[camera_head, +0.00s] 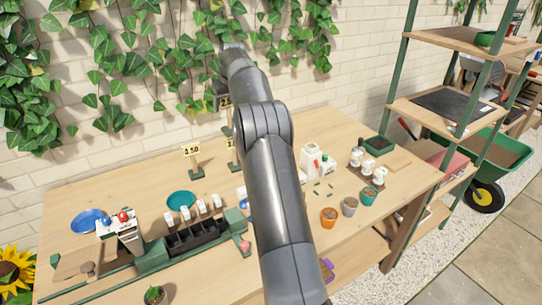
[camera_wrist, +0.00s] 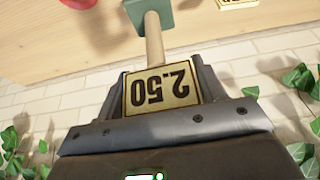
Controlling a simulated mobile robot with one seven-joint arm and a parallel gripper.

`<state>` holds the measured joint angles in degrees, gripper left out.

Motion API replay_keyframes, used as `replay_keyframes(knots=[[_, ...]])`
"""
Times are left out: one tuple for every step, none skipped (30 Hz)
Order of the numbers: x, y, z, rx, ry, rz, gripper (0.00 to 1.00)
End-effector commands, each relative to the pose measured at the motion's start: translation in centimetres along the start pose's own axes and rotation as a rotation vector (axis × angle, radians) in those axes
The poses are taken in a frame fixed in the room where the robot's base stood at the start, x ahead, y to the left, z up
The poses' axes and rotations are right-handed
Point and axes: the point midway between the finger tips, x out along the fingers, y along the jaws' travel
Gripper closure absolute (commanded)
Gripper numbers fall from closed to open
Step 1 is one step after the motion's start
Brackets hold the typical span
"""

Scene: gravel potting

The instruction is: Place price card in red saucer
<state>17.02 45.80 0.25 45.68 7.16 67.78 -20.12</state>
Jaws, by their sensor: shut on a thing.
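The price card (camera_wrist: 160,87) is a yellow plate reading 2.50, upside down in the wrist view, on a wooden stick with a green base (camera_wrist: 150,10). My gripper (camera_wrist: 162,100) is shut on the plate. In the head view, the held card (camera_head: 223,102) shows beside my gripper, high near the back wall and mostly behind my arm. A red rounded thing (camera_wrist: 77,2) is cut off at the wrist view's top edge; I cannot tell if it is the red saucer. No red saucer shows clearly in the head view, where my arm hides part of the table.
A blue saucer (camera_head: 90,213) and a teal saucer (camera_head: 181,193) lie on the left of the table. Another price card (camera_head: 191,149) stands at the back; one more (camera_head: 232,143) is partly hidden by my arm. Small pots (camera_head: 349,207) stand at right. Ivy hangs on the wall.

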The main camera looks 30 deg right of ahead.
Motion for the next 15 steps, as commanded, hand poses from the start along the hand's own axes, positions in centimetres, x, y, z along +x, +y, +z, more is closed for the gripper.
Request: replay_keyframes(knots=[[-0.3,2.8,0.6,0.012,0.004,0.005,0.81],[-0.4,4.0,0.9,0.014,0.004,0.005,0.81],[-0.6,5.6,1.4,0.017,0.004,0.005,0.81],[-0.7,6.6,1.7,0.018,0.005,0.006,0.81],[-0.9,7.6,2.0,0.020,0.006,0.008,0.81],[-1.0,8.7,2.4,0.022,0.007,0.009,0.81],[-1.1,9.5,2.6,0.022,0.008,0.009,0.81],[-1.2,10.1,2.8,0.024,0.009,0.009,0.81],[-1.4,11.1,3.2,0.026,0.010,0.010,0.81],[-1.4,11.5,3.4,0.026,0.010,0.010,0.81],[-1.5,12.1,3.6,0.027,0.010,0.010,0.81],[-1.6,12.9,3.9,0.030,0.010,0.011,0.81],[-1.7,13.4,4.1,0.030,0.010,0.011,0.81],[-1.8,13.9,4.3,0.030,0.011,0.012,0.81],[-1.7,14.2,4.5,0.030,0.011,0.012,0.81]])
